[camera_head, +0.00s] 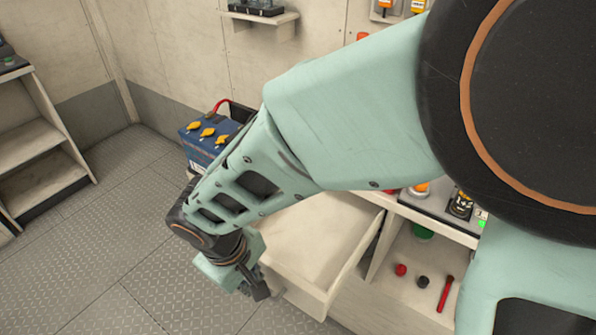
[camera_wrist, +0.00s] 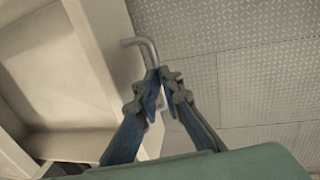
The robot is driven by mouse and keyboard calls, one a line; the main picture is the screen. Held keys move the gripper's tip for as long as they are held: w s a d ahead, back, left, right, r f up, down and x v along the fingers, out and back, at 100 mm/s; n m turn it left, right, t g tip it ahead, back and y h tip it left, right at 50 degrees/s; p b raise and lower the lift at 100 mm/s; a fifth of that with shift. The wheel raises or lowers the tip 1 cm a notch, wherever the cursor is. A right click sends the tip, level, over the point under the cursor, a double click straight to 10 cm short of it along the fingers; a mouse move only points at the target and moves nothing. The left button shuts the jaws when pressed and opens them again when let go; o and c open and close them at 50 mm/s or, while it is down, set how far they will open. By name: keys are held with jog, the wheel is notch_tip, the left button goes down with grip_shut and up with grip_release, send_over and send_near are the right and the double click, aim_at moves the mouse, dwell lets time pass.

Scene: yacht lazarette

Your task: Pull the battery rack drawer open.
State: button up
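The pale drawer (camera_head: 335,225) stands pulled out from the white unit in the head view, and its inside looks empty. In the wrist view its open inside (camera_wrist: 60,65) and front panel (camera_wrist: 112,40) fill the left side. A grey metal bar handle (camera_wrist: 143,43) stands out from the front panel. My gripper (camera_wrist: 160,77) is closed around the handle's bar, the fingertips close together. In the head view my gripper (camera_head: 255,287) is at the drawer's front, and my arm hides the handle and part of the drawer.
A blue battery (camera_head: 203,150) with yellow caps stands behind my forearm. Right of the drawer, an open shelf (camera_head: 405,275) holds small red and black items. White shelving (camera_head: 35,140) stands at far left. The grey tread-plate floor (camera_head: 120,240) is clear to the left.

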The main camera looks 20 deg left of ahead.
jog(key=shift+o, duration=1.2)
jog(key=shift+d+f, duration=0.15)
jog(key=shift+f, duration=0.1)
jog(key=shift+r, duration=0.25)
notch_tip(320, 180, up, 7)
jog(key=s, duration=0.1)
jog(key=shift+s+a, duration=0.15)
jog(key=shift+a, duration=0.15)
jog(key=shift+a+r, duration=0.1)
jog(key=shift+r, duration=0.05)
